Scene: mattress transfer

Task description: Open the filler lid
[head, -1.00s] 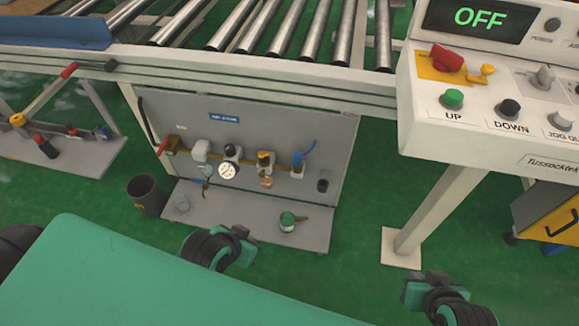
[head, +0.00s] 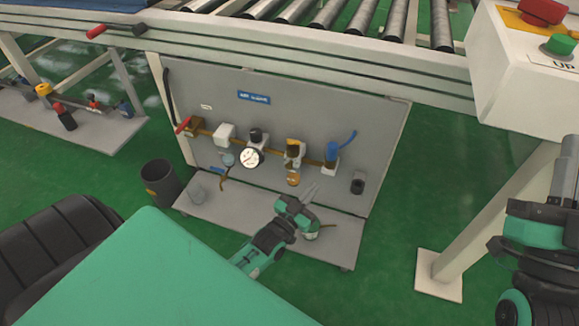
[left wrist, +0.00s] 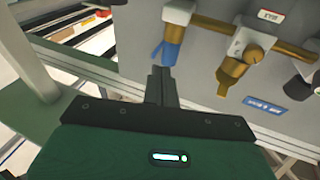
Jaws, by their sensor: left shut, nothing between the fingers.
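The filler lid cannot be told for certain; a yellow-topped unit (head: 294,147) with an amber bowl (head: 293,178) hangs on the brass pipe line of the grey panel. In the left wrist view, a unit with a white body (left wrist: 248,38) and a brass-coloured lower part is right of the fingers. My left gripper (head: 309,191) is shut and empty, in front of the panel, below and right of the amber bowl. Its fingers (left wrist: 162,84) also show in the left wrist view, below a blue part (left wrist: 171,46). My right arm is at the right edge; its fingertips are not clear.
A pressure gauge (head: 252,158) and a blue-topped valve (head: 333,152) flank the unit. A dark bin (head: 160,183) stands left. Rollers are above; a white post (head: 455,225) is right.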

